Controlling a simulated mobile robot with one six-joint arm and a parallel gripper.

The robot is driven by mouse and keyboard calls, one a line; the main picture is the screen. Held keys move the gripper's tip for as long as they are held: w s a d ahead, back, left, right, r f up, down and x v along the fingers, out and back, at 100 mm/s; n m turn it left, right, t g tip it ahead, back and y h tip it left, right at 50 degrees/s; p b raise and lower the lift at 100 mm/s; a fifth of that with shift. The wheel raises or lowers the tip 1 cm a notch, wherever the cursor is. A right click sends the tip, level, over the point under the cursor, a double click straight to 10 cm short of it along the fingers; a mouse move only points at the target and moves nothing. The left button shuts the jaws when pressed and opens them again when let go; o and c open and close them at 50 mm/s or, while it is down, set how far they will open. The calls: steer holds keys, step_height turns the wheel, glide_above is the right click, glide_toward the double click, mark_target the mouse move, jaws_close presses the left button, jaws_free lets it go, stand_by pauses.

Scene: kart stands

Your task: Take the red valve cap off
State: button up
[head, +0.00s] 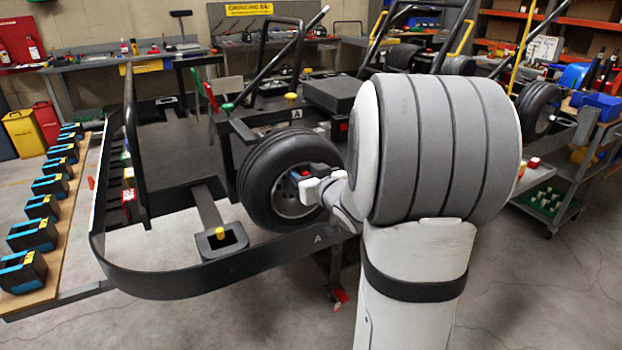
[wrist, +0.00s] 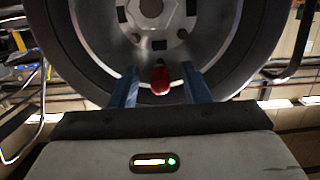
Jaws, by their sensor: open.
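The red valve cap (wrist: 160,79) sticks out from the wheel rim (wrist: 150,30) in the wrist view, below the hub. My gripper (wrist: 159,70) is open, with one blue finger to each side of the cap. A gap shows between the cap and each finger, so neither seems to touch it. In the head view my gripper (head: 303,175) is at the face of the kart's black front tyre (head: 262,192). My arm hides the right part of that wheel, and the cap is too small to make out surely there.
The black kart frame (head: 190,285) curves around the wheel's front and left. A yellow-topped post (head: 220,233) stands in a black holder left of the wheel. Several black-and-blue boxes (head: 38,207) line a board at far left. A grey cart (head: 570,170) stands at right.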

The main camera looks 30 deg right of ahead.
jaws_close()
stand_by(0.8)
stand_by(0.5)
steer(key=shift+s, duration=0.15)
steer(key=shift+s+d+r+p, duration=0.1)
steer(key=shift+s+r+p, duration=0.15)
steer(key=shift+s, duration=0.6)
steer(key=shift+s+a+r+p, duration=0.15)
steer(key=shift+s+p, duration=0.15)
steer(key=shift+s, duration=0.6)
steer(key=shift+s+d+r+p, duration=0.15)
steer(key=shift+s+r+p, duration=0.1)
steer(key=shift+s, duration=0.6)
steer(key=shift+s, duration=0.15)
